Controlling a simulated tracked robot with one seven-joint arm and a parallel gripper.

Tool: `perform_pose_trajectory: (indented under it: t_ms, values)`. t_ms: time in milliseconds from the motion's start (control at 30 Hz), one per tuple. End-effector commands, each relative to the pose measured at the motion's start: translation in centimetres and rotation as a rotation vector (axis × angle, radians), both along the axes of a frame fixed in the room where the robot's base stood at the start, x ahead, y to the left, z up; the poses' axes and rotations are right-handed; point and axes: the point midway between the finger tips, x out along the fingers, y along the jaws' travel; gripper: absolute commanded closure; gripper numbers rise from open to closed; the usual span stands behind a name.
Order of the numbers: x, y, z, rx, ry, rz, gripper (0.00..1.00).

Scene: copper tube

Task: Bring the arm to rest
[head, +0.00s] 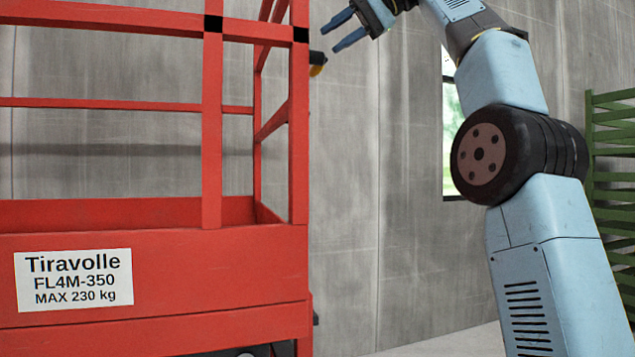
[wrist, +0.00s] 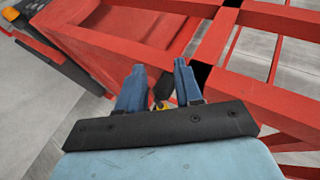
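My gripper (head: 329,40) is at the top of the head view, just right of the red lift's upper rail. Its two blue fingers are apart, with no object held between them. In the wrist view the gripper (wrist: 159,66) shows the same gap between its fingers. My blue arm is raised and bent, on the right side of the head view. A small black and yellow part (head: 317,63) sticks out from the lift's rail, just below and left of the fingertips. It also shows between the fingers in the wrist view (wrist: 160,101), mostly hidden.
A red lift platform (head: 150,270) with guard rails fills the left of the head view, close to the gripper. A grey concrete wall (head: 400,240) stands behind. Green slatted racking (head: 612,140) is at the far right. A window (head: 449,150) is partly behind the arm.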

Motion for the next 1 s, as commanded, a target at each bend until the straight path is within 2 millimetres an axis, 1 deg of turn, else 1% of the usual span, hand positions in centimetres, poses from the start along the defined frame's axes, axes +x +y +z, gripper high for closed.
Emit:
perform_pose_trajectory:
  t_ms: [233, 367, 467, 633, 767, 967, 1000]
  values:
    - [0.0, 1.0, -0.9, -0.039, -0.007, -0.050, 0.65]
    - [0.0, 1.4, -2.0, -0.069, -0.011, -0.087, 0.65]
    - [-0.1, 1.7, -3.3, -0.105, -0.018, -0.125, 0.65]
    - [-0.4, 1.4, -6.9, -0.186, -0.039, -0.201, 0.65]
    - [-1.1, 0.5, -10.1, -0.252, -0.060, -0.257, 0.65]
    - [-2.8, -2.0, -15.9, -0.365, -0.094, -0.325, 0.65]
    - [-3.2, -2.6, -17.2, -0.389, -0.100, -0.337, 0.65]
